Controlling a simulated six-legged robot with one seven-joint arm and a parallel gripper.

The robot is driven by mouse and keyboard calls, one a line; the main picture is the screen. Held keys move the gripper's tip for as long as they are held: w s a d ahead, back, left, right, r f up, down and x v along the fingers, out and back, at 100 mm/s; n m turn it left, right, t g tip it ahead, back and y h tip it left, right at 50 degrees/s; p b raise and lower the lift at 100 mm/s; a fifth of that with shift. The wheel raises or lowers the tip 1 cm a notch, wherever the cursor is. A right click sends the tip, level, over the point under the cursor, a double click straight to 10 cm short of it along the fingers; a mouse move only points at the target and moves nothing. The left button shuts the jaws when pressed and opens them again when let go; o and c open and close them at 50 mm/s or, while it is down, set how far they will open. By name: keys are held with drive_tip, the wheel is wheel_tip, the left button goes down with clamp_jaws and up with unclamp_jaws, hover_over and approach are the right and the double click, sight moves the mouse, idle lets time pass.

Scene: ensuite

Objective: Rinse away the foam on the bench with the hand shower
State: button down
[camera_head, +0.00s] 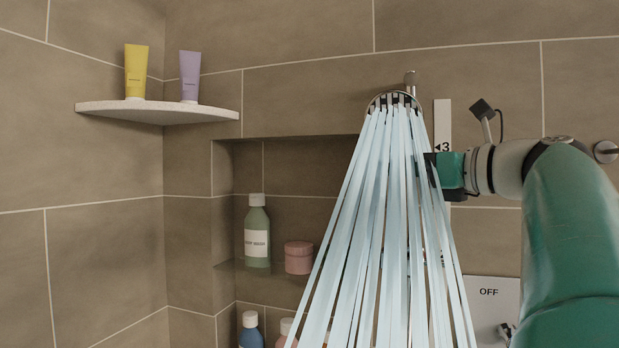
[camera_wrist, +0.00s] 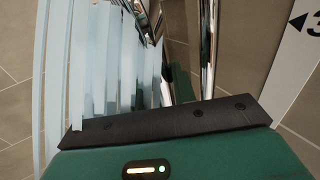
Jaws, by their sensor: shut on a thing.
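The chrome hand shower (camera_head: 394,98) is at the upper middle of the head view, its face turned downward. Many pale blue water streams (camera_head: 385,230) fan down from it past the picture's lower edge. My gripper (camera_head: 430,168) reaches in from the right, just below the shower head, and is shut on the hand shower. The streams hide the fingertips and most of the handle. In the wrist view, chrome parts (camera_wrist: 150,22) show behind the dark gripper edge (camera_wrist: 165,122), with water at the left. The bench and the foam are in neither view.
A chrome upright rail (camera_wrist: 208,50) stands close to my gripper. A white strip marked 3 (camera_head: 442,112) and an OFF panel (camera_head: 490,293) are on the wall. A niche at left holds a green bottle (camera_head: 257,232) and pink jar (camera_head: 299,257); a corner shelf (camera_head: 160,112) holds two tubes.

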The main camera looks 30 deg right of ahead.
drive_tip(key=s+d, duration=0.2)
drive_tip(key=s, duration=1)
drive_tip(key=shift+s+d, duration=0.2)
drive_tip(key=shift+s, duration=0.15)
drive_tip(key=shift+w+f, duration=0.1)
drive_tip(key=shift+f, duration=0.05)
